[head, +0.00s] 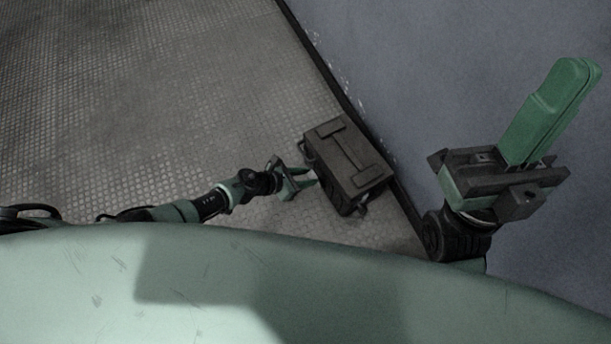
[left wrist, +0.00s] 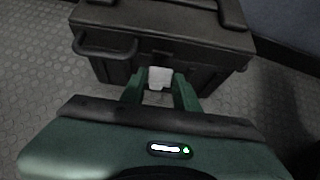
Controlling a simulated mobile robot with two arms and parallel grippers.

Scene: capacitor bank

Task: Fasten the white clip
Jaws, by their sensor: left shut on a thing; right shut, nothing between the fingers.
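The white clip (left wrist: 160,78) is on the front side of a dark box (left wrist: 185,42) in the left wrist view, below the lid's edge. My left gripper (left wrist: 160,92) has its green fingers on either side of the clip and is shut on it. In the head view the box (head: 345,165) sits on the floor by the wall, and my left gripper (head: 308,178) reaches its left side; the clip cannot be made out there. My right gripper (head: 575,75) is raised at the right, shut and empty, far from the box.
A blue-grey wall (head: 440,70) stands close behind the box. The patterned metal floor (head: 150,100) to the left is clear.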

